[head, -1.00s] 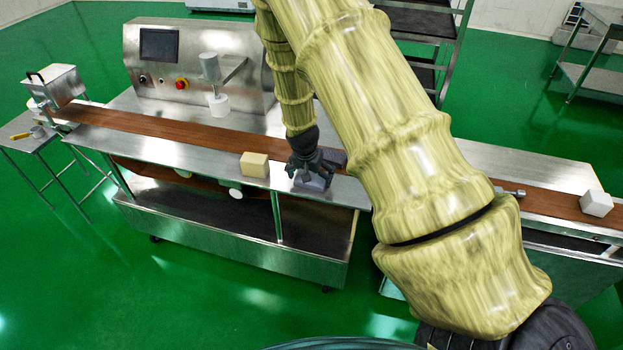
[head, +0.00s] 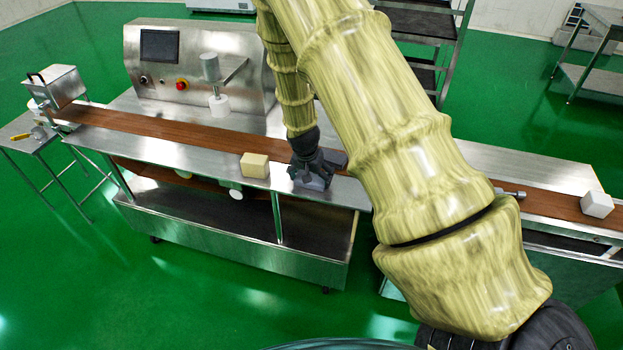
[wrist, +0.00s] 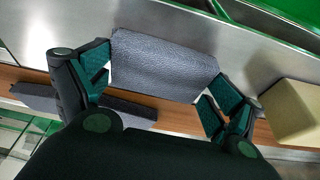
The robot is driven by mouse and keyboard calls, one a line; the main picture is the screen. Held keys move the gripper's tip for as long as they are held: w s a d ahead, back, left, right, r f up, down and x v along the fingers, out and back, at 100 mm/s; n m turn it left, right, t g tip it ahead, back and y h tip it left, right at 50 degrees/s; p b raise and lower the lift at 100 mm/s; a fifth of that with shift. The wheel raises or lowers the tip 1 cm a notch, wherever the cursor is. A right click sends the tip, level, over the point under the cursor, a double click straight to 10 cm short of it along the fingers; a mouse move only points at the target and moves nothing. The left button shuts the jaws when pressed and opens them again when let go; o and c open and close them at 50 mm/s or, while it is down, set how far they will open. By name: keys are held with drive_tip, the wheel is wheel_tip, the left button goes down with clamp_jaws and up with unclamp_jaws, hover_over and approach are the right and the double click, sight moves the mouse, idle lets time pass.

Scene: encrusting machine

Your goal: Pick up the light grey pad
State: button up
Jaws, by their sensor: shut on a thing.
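A textured grey pad (wrist: 165,65) lies between the two fingers of my gripper (wrist: 162,84) in the wrist view. The fingers are shut on it, one at each end. In the head view the pad (head: 312,183) is at the front edge of the steel counter, under my gripper (head: 312,173), which partly hides it. I cannot see a clear gap between pad and counter. A second, darker grey piece (wrist: 125,110) lies on the brown belt, partly hidden by the gripper in the wrist view.
A cream block (head: 255,165) stands on the counter left of my gripper; it also shows in the wrist view (wrist: 290,110). The brown belt (head: 170,128) runs behind. A white block (head: 597,204) sits far right. The machine panel (head: 200,65) rises behind the belt.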

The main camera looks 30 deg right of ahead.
sight(313, 176)
drive_tip(key=shift+r+b, duration=0.3)
drive_tip(key=shift+r, duration=0.4)
drive_tip(key=shift+r+b, duration=0.35)
drive_tip(key=shift+r, duration=0.5)
drive_tip(key=s+a+r+b, duration=0.1)
drive_tip(key=s+a+b, duration=0.2)
drive_tip(key=s+a, duration=0.6)
drive_tip(key=s, duration=0.4)
drive_tip(key=shift+a+r, duration=0.15)
drive_tip(key=shift+r, duration=0.1)
drive_tip(key=shift+s, duration=0.1)
